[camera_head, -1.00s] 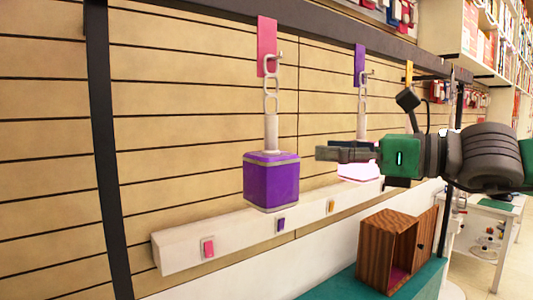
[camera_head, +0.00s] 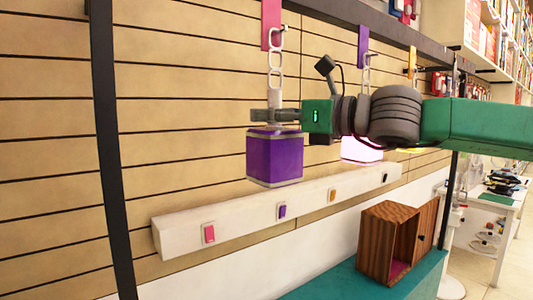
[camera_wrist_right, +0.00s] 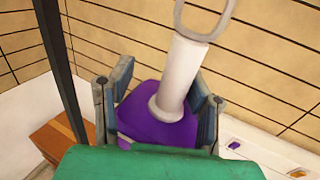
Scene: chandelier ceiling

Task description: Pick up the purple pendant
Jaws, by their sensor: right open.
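The purple pendant (camera_head: 275,158) is a purple cube with a pale stem and chain, hanging from a hook below a pink tag (camera_head: 271,24). My right gripper (camera_head: 262,116) reaches in from the right at the pendant's top, around its stem. In the right wrist view the pendant (camera_wrist_right: 142,118) and its white stem (camera_wrist_right: 180,78) lie between the two spread fingers of the gripper (camera_wrist_right: 165,88). The gripper is open; whether a finger touches the pendant is unclear. The head view hides part of the stem behind the gripper. My left gripper is out of view.
A white rail (camera_head: 240,222) with several coloured switches runs below the pendant. A glowing pinkish-white pendant (camera_head: 361,149) hangs behind my right arm. A wooden box (camera_head: 379,238) stands on a teal surface (camera_head: 345,284). A dark post (camera_head: 110,150) stands at left.

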